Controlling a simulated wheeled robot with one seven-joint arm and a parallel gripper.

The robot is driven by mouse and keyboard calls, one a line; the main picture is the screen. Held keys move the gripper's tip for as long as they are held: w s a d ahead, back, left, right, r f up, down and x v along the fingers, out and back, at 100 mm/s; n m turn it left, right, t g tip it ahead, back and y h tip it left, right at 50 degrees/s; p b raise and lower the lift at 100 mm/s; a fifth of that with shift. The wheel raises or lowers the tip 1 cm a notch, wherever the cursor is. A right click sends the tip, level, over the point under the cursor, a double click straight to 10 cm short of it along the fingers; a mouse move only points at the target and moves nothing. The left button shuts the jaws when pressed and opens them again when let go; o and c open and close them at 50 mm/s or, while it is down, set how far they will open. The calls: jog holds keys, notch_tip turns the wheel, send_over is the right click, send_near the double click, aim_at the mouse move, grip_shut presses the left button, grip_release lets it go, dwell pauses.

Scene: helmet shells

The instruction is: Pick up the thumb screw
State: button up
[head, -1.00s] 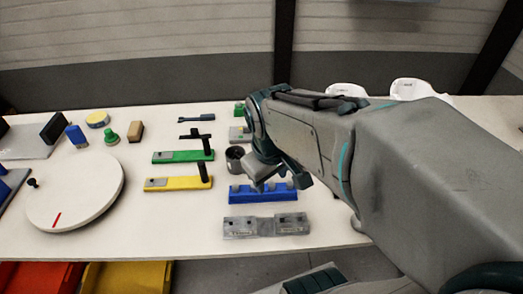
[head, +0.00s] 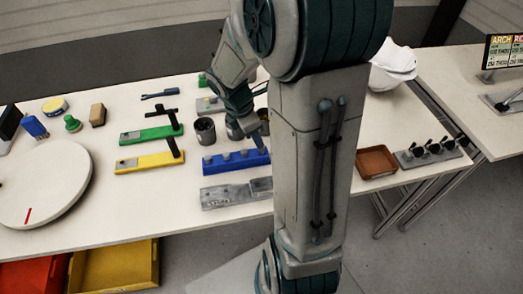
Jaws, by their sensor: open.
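I cannot tell for certain which thing is the thumb screw. Small black-headed parts (head: 433,148) stand in a grey rack at the right end of the table, and small grey knobs (head: 226,156) stand in a row on a blue block (head: 235,167) at the table's middle. My gripper (head: 252,126) is open just behind the blue block, beside two dark cups, partly hidden by my arm. I see nothing held between its fingers, though the view there is small.
A green block (head: 147,137) and a yellow block (head: 143,164) with black posts lie left of the blue block. A grey block (head: 222,196) lies in front. A brown tray (head: 376,162) sits right of my arm. A white turntable (head: 45,190) is at left.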

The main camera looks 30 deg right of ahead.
aim_at(262, 149)
jog(key=x, duration=0.7)
jog(key=shift+w+d+f+b, duration=0.15)
jog(key=shift+d+f+b, duration=0.05)
jog(key=shift+f+b, duration=0.1)
grip_shut()
